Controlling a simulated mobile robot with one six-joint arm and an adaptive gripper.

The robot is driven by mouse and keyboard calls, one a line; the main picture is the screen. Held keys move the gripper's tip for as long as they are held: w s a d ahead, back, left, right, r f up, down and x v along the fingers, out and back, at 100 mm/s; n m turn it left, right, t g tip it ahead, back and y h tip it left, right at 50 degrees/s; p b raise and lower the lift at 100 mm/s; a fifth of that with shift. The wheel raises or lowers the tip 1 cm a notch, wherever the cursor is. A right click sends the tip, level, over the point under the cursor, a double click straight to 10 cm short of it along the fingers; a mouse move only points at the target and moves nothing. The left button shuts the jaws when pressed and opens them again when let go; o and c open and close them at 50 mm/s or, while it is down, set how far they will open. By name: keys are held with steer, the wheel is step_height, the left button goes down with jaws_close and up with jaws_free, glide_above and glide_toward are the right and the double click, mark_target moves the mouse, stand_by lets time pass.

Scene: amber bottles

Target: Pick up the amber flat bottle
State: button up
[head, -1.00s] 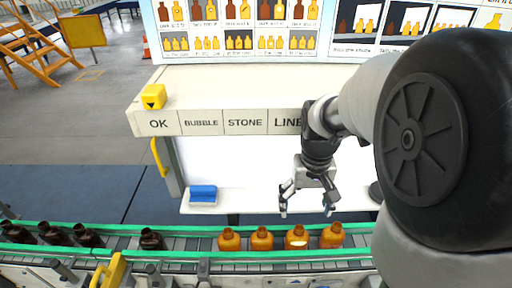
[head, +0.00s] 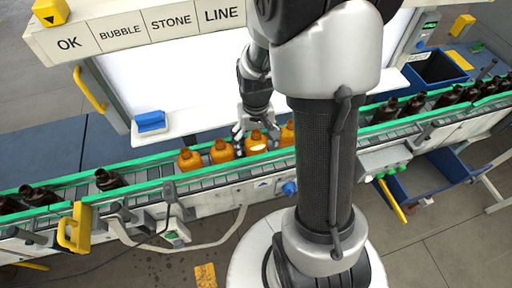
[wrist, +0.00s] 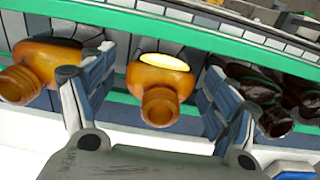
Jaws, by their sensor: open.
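The amber flat bottle (head: 256,144), with a pale bright flat face, stands on the conveyor among other amber bottles in the head view. In the wrist view the flat bottle (wrist: 160,78) lies between the two fingers, its neck toward the camera. My gripper (head: 252,124) is open, just above and behind this bottle in the head view. In the wrist view my gripper (wrist: 150,98) has one finger on each side of it, with gaps visible. Whether the fingertips touch anything is not clear.
Amber bottles (head: 221,151) stand close on the left, another (head: 287,134) on the right, partly behind my arm. Dark bottles (head: 108,180) stand farther along the conveyor (head: 140,196). Green rails edge the belt. A blue block (head: 150,121) sits on the white shelf behind.

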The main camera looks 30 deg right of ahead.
step_height(320, 180, down, 2)
steer(key=shift+f, duration=0.2)
steer(key=c, duration=1.2)
steer(key=shift+r, duration=0.2)
steer(key=shift+c, duration=0.2)
steer(key=r, duration=0.3)
steer(key=r+p, duration=0.1)
steer(key=r, duration=0.3)
steer(key=s+r+p, duration=0.1)
steer(key=r, duration=0.3)
steer(key=shift+a+r, duration=0.2)
steer(key=shift+r, duration=0.05)
steer(key=s+a+b, duration=0.2)
steer(key=s+b, duration=0.2)
steer(key=s, duration=0.5)
steer(key=s+a+b, duration=0.3)
steer(key=s+b, duration=0.1)
steer(key=s, duration=0.5)
steer(key=shift+f+b, duration=0.15)
steer(key=shift+b, duration=0.15)
